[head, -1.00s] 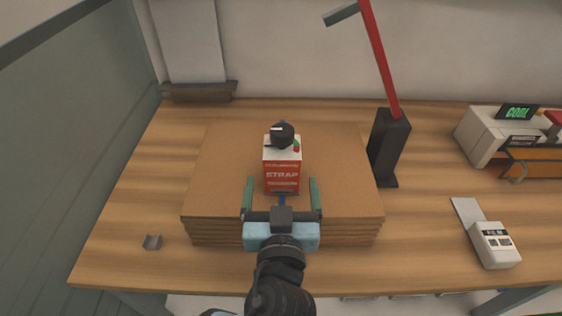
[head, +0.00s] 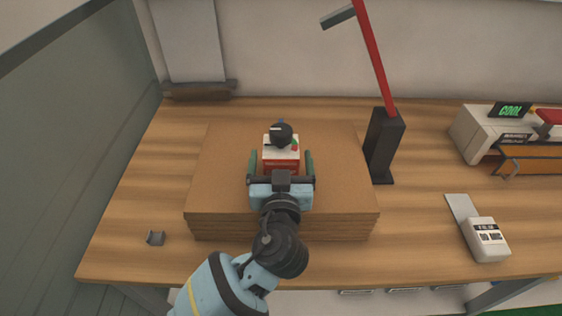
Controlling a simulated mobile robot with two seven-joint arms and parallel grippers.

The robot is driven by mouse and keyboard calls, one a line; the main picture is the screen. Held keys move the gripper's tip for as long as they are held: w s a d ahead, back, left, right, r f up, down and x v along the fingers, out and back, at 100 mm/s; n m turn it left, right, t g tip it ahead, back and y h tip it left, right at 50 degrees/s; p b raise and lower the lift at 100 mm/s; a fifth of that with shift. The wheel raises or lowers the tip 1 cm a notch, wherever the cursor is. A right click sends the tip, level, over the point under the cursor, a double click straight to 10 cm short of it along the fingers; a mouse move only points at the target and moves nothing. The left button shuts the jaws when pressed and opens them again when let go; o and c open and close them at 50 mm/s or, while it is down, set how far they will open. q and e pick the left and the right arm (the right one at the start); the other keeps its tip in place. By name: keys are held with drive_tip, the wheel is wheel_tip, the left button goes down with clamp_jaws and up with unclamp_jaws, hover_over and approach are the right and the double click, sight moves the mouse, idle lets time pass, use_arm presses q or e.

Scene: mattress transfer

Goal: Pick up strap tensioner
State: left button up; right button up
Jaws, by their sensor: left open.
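The strap tensioner (head: 281,155) is a red and white box with a black knob on top and small red and green buttons. It stands upright on the stack of brown boards (head: 340,190) in the middle of the table. My left gripper (head: 281,160) is open, with one green finger on each side of the tensioner. Its palm hides the lower front of the box and the label. I cannot tell whether the fingers touch the box. My right gripper is not in view.
A black stand with a red lever (head: 384,145) rises right of the boards. A white handheld device (head: 486,240) lies at the right, and a machine marked COOL (head: 490,130) stands behind it.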

use_arm(q)
drive_tip(key=shift+c, duration=0.3)
drive_tip(key=c, duration=1.4)
drive_tip(key=shift+r, duration=0.15)
drive_tip(key=c, duration=0.3)
